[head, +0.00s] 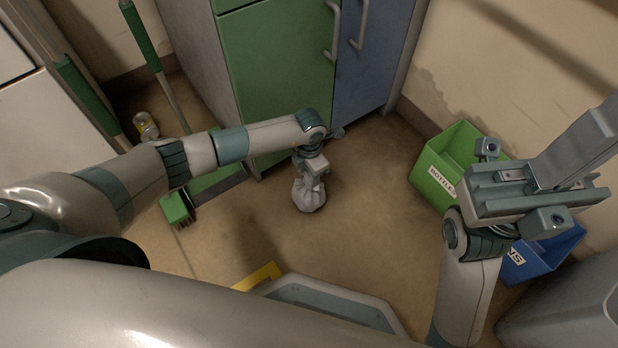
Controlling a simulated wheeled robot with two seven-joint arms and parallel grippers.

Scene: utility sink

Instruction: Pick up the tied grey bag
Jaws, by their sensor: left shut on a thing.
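The tied grey bag (309,196) is below the front of the green cabinet, in the middle of the head view. My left gripper (312,174) points down over it and is shut on its tied top. The fingertips are partly hidden by the gripper body and the bag's neck. I cannot tell whether the bag's underside touches the floor. My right gripper (580,150) is raised at the right, well away from the bag. Its fingers point to the upper right, and I cannot tell whether they are apart.
A green cabinet (277,85) and a blue one (368,60) stand behind the bag. A green bin (436,182) and a blue bin (545,262) stand at the right, partly behind my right arm. A broom (176,207), dustpan (218,182) and can (145,125) are at left. Floor right of the bag is clear.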

